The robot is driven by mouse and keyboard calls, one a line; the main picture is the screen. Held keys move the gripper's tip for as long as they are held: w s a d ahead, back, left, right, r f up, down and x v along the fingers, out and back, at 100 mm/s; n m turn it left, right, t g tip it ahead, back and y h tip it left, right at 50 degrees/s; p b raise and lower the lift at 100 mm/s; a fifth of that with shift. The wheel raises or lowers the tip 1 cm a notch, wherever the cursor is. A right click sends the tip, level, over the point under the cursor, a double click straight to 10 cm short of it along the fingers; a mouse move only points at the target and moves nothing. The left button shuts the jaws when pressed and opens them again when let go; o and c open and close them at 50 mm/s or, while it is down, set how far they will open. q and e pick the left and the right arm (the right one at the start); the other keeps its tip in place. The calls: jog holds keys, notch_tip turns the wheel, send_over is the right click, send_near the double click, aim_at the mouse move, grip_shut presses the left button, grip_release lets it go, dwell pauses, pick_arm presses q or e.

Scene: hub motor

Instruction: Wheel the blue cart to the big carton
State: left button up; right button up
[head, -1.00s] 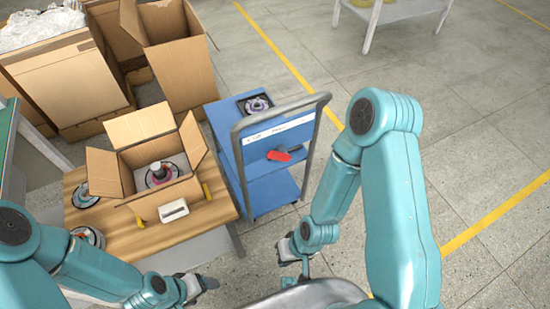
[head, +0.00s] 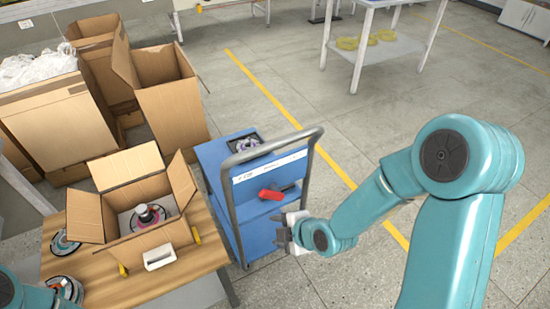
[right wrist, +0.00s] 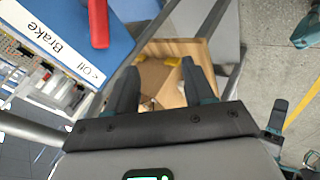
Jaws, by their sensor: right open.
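The blue cart (head: 215,170) stands right of the wooden table, with a grey tubular handle (head: 313,165) and a red lever (head: 270,194) on its near panel. A dark part with a pale ring rests on its top. My right gripper (head: 291,232) is open and empty, just right of the handle's lower part; contact cannot be told. The right wrist view shows its open fingers (right wrist: 158,88), the red lever (right wrist: 98,22) and a "Brake Off" label. A large carton (head: 55,115) holding clear plastic stands at the far left. Only a bit of my left arm shows, without its gripper.
A tall open carton (head: 165,90) stands behind the cart, left of it. The wooden table (head: 110,280) carries a smaller open carton (head: 125,190) and several round parts. A white table (head: 385,45) stands at the back. Floor right of the cart is clear.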

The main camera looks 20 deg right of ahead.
jog(key=w+d+r+n+t+h+b, duration=0.1)
jog(key=d+r+t+b, duration=0.3)
jog(key=r, duration=0.4)
jog(key=w+d+r+n+t+h+b, duration=0.15)
jog(key=d+r+t+b, duration=0.25)
jog(key=r, duration=0.5)
pick_arm(q)
notch_tip(320, 180, down, 9)
jog(key=shift+f, duration=0.2)
pick_arm(e)
jog(key=w+f, duration=0.1)
jog(key=w, duration=0.6)
jog(key=w+a+f, duration=0.1)
jog(key=w+f, duration=0.1)
jog(key=w, duration=0.6)
jog(key=shift+w+a+f, duration=0.2)
jog(key=shift+a+f, duration=0.05)
jog(key=shift+f, duration=0.05)
jog(key=shift+y, duration=0.25)
jog(key=shift+c, duration=0.4)
grip_shut()
